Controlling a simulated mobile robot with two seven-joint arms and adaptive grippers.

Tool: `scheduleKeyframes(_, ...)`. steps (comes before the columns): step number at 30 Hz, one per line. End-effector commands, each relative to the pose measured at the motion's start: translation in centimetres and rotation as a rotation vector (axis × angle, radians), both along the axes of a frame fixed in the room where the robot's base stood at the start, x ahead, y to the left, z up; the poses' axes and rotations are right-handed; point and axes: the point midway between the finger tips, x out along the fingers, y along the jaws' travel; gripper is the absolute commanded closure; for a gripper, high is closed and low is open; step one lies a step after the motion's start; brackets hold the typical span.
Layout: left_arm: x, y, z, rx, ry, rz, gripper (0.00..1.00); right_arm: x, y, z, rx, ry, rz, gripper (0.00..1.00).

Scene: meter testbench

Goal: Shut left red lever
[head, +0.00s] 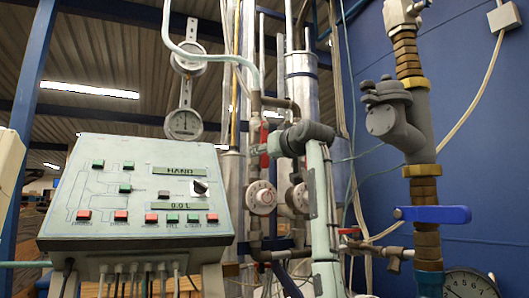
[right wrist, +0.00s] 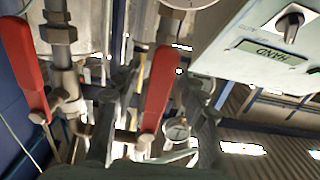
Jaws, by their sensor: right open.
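The left red lever (head: 264,135) stands upright on a pipe just right of the control panel in the head view. In the right wrist view, this lever (right wrist: 159,90) is long and red and lies between my two dark fingers. My right gripper (head: 275,145) is open beside the lever, with a finger on each side of it (right wrist: 160,98); I cannot tell whether either finger touches it. A second red lever (right wrist: 23,62) shows at the left of the right wrist view, outside the fingers. My left gripper is not in view.
A control panel (head: 135,195) with buttons and displays stands at the left. Round meters (head: 262,198) sit on the pipes below the levers. At the right are a thick pipe with a blue lever (head: 435,214) and a pressure gauge (head: 468,284). Pipes and cables crowd the middle.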

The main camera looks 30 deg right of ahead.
Motion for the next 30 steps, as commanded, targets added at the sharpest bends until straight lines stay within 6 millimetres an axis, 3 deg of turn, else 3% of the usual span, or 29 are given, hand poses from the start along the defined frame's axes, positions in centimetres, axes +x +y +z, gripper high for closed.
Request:
scheduleKeyframes(8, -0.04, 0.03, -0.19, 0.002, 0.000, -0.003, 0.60, 0.20, 0.00, -0.02, 0.000, -0.001, 0.000, 0.58)
scheduleKeyframes(19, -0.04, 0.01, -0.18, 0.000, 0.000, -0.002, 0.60, 0.18, 0.00, -0.01, -0.001, 0.000, 0.000, 1.00)
scheduleKeyframes(30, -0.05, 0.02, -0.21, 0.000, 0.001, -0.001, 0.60, 0.21, -0.04, -0.04, -0.004, 0.000, 0.000, 1.00)
